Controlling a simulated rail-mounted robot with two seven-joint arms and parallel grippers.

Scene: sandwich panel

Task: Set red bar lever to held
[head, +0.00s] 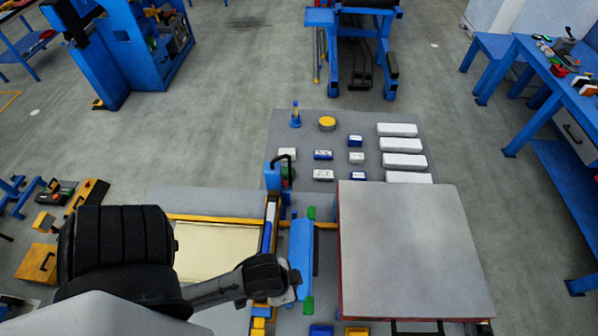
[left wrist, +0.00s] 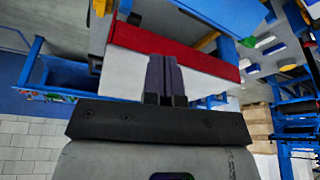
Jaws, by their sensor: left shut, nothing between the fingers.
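A red strip (left wrist: 190,52) crosses the left wrist view along a pale slab, just beyond my left fingertips. I cannot tell if it is the red bar lever or the slab's coloured edge. In the head view a thin red edge (head: 340,285) shows on the left side of the grey slab (head: 410,245); no separate red lever can be made out there. My left gripper (left wrist: 163,62) is shut and empty, its fingers pointing toward the strip. In the head view the left gripper (head: 290,284) is beside a blue bar with green ends (head: 301,250). My right gripper is not seen.
A cream panel (head: 215,250) in a yellow frame lies left of the blue bar. Behind the slab, a grey mat (head: 300,125) carries white blocks (head: 402,145), small boxes and a yellow disc (head: 327,124). A blue bench (head: 540,90) stands at right. Grey floor is open between them.

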